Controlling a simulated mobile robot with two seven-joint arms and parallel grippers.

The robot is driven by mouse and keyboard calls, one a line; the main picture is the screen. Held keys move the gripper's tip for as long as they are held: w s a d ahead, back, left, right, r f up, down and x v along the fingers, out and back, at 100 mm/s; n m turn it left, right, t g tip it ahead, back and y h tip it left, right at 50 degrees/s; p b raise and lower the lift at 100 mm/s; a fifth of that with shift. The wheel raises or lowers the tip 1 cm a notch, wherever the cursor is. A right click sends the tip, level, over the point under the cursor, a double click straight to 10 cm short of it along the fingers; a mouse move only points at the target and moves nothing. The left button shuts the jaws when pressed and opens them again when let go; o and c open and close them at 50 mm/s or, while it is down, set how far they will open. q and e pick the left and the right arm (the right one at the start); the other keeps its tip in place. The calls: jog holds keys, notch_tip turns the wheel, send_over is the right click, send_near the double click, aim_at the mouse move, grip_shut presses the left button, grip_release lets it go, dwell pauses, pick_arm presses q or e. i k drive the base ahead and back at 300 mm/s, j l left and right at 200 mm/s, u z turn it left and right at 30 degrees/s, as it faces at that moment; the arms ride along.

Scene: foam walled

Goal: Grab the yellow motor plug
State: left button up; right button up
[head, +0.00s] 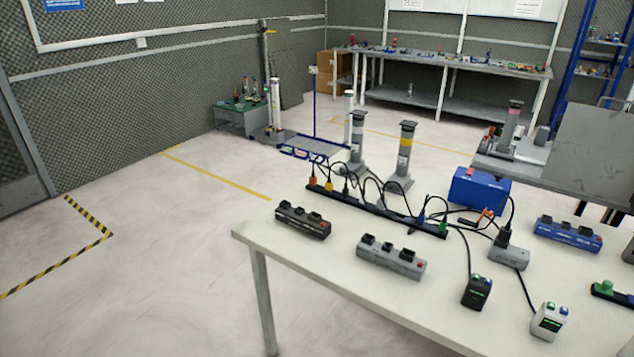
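A long black power strip (375,211) lies across the back part of the white table (300,250). A small yellow plug (329,186) sits in the strip near its left end, just right of an orange plug (312,181). Black plugs and cords fill other places on the strip, and blue and green plugs show at its right end. Behind the strip stands a grey column (403,157) with a yellow band; I cannot tell which cord runs to it. Neither of my grippers is in view.
Short socket strips, black (302,221), grey (390,258) and blue (569,233), lie on the table. A blue box (480,188), a black box (477,291) and a white box (549,320) with cords stand on the right. The table's front left is bare; open floor lies left.

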aim_at(329, 185)
jog(key=i+j, duration=0.3)
jog(key=i+j+z, duration=0.1)
jog(key=i+j, duration=0.2)
jog(key=j, duration=0.15)
jog(key=i+j, duration=0.3)
jog(key=j, duration=0.15)
jog(key=i+j+z, duration=0.1)
jog(key=i+j, duration=0.5)
jog(key=j, duration=0.2)
jog(key=i+j+z, duration=0.1)
jog(key=i+j, duration=0.15)
jog(key=j, duration=0.2)
